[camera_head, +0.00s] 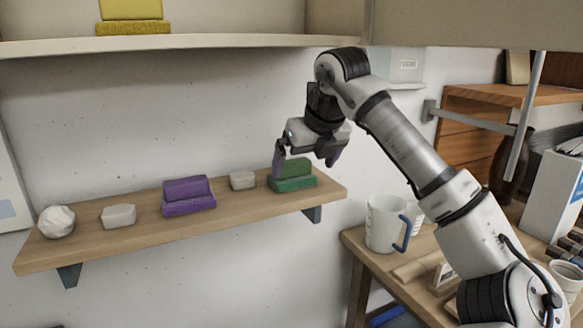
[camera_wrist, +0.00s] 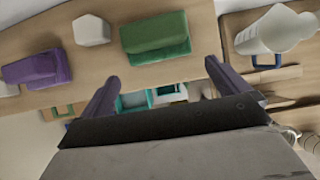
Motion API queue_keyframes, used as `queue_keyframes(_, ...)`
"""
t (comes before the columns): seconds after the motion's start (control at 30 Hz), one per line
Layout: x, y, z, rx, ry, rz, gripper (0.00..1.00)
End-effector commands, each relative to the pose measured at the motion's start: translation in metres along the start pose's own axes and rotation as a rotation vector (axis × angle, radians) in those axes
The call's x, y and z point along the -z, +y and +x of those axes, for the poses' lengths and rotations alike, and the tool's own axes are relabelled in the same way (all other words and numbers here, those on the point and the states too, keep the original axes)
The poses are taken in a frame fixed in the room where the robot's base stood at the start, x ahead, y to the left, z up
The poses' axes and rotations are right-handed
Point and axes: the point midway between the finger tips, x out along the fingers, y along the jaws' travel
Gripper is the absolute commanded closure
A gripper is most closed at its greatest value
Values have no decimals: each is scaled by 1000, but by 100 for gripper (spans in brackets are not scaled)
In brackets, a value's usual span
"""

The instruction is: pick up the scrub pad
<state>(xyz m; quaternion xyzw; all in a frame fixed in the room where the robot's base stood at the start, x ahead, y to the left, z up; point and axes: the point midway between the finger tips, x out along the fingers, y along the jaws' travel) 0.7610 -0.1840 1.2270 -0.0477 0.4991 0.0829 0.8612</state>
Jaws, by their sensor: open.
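Several two-layer pads could be the scrub pad, and I cannot tell which one is meant. A green one (camera_head: 292,182) sits at the right end of the wooden wall shelf (camera_head: 243,205); it also shows in the wrist view (camera_wrist: 155,38). A purple one (camera_head: 188,204) sits mid-shelf and shows at the left of the wrist view (camera_wrist: 38,69). A yellow one (camera_head: 133,27) is on the upper shelf. My gripper (camera_head: 305,161) is open and empty, by the green pad, its left finger overlapping the pad's left part in the head view. The wrist view shows its fingers (camera_wrist: 162,72) below the pad.
Small pale blocks (camera_head: 118,216) (camera_head: 242,180) and a white faceted ball (camera_head: 57,221) share the shelf. The upper shelf (camera_head: 200,42) hangs above. A white jug with a blue handle (camera_head: 384,224) stands on the table at the right, below the shelf.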

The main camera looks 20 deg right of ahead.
Motion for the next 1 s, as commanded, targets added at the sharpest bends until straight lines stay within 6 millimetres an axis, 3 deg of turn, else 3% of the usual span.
queue_keyframes(0.13,-24,1,10,-1,1,-2,0)
queue_keyframes(0.43,-44,1,24,-1,1,-1,0)
queue_keyframes(0.7,-41,1,66,-3,1,-1,0)
queue_keyframes(1.0,-40,1,74,0,-1,-1,0)
